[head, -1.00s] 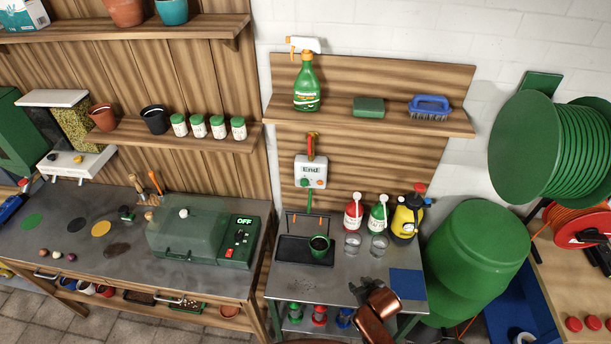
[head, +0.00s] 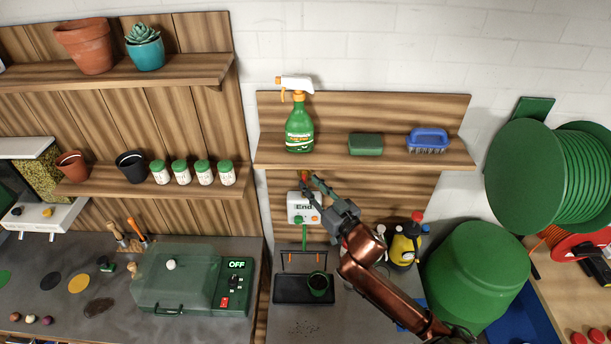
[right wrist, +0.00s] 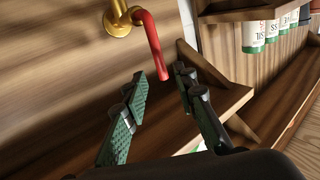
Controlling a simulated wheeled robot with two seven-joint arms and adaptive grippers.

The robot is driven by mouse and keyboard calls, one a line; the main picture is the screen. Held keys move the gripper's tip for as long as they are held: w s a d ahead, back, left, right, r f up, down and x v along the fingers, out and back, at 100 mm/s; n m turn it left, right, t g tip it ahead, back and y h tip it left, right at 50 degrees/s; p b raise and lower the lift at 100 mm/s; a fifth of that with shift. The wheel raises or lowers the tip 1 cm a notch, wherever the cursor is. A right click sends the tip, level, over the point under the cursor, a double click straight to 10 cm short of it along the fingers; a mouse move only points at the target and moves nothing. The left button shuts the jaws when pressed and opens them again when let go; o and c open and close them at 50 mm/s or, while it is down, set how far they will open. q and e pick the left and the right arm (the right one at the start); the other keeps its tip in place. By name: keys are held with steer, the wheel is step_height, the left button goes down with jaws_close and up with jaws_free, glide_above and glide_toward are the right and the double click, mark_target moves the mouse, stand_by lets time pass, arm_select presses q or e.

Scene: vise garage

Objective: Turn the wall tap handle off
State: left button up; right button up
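The wall tap has a brass body (right wrist: 118,20) and a red lever handle (right wrist: 150,45), which hangs down in the right wrist view. In the head view the tap (head: 304,176) is on the wooden wall panel above the white "End" box and is partly covered by my right gripper. My right gripper (head: 312,182) reaches up to it from the lower right. In the right wrist view its green-padded fingers (right wrist: 171,73) are apart. My left gripper is in neither current view.
A white "End" box (head: 303,208) sits just below the tap. A shelf (head: 385,160) above holds a green spray bottle (head: 299,128), a sponge (head: 365,144) and a blue brush (head: 428,141).

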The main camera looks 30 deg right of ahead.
mark_target(304, 179)
steer(key=w, duration=0.3)
steer(key=shift+a, duration=0.3)
steer(key=shift+w+p, duration=0.35)
steer(key=shift+w, duration=0.2)
arm_select(q)
steer(key=shift+w+a+r, duration=0.15)
steer(key=shift+w+r, duration=0.25)
steer(key=shift+r, duration=0.1)
arm_select(e)
jaws_close()
